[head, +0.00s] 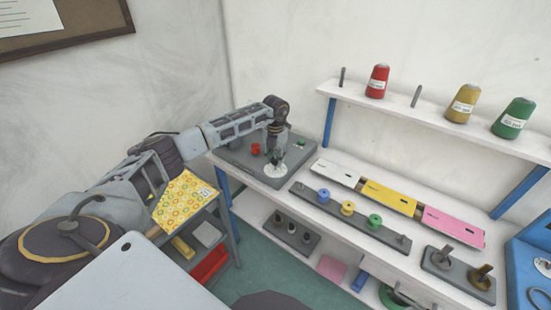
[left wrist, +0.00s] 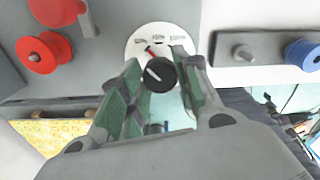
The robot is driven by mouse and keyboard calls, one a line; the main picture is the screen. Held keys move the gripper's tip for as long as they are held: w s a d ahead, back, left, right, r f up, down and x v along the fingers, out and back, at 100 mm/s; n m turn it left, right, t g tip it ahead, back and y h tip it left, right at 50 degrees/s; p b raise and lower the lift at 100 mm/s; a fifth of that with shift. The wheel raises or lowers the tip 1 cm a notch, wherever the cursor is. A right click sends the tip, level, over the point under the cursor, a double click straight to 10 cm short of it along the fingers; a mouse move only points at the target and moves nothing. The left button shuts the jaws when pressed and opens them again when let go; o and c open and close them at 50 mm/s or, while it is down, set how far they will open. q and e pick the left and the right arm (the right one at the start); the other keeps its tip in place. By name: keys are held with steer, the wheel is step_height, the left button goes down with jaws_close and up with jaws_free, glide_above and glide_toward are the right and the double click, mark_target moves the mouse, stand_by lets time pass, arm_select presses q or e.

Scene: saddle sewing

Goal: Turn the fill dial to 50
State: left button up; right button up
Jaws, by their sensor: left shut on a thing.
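The fill dial is a black knob (left wrist: 160,74) on a round white face (left wrist: 140,40), which has a red mark and labels too small to read. A white line on the knob points up and left in the left wrist view. In the head view, the white dial face (head: 275,171) sits at the front right of a grey panel (head: 234,153) on the bench. My left gripper (head: 276,157) reaches down over the dial. In the left wrist view, its green-padded fingers (left wrist: 158,88) stand on both sides of the knob, shut on it. My right gripper is not in view.
On the panel are a red spool-like part (head: 255,149) and a green part (head: 300,143). A rack holds blue (head: 323,195), yellow (head: 347,208) and green (head: 374,221) spools to the right. White, yellow and pink plates lie behind it. A shelf (head: 430,115) with thread cones is above.

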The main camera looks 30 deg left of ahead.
mark_target(275, 159)
arm_select(q)
steer(key=o, duration=1.1)
steer(key=shift+c, duration=0.2)
step_height(275, 159, up, 12)
stand_by(0.5)
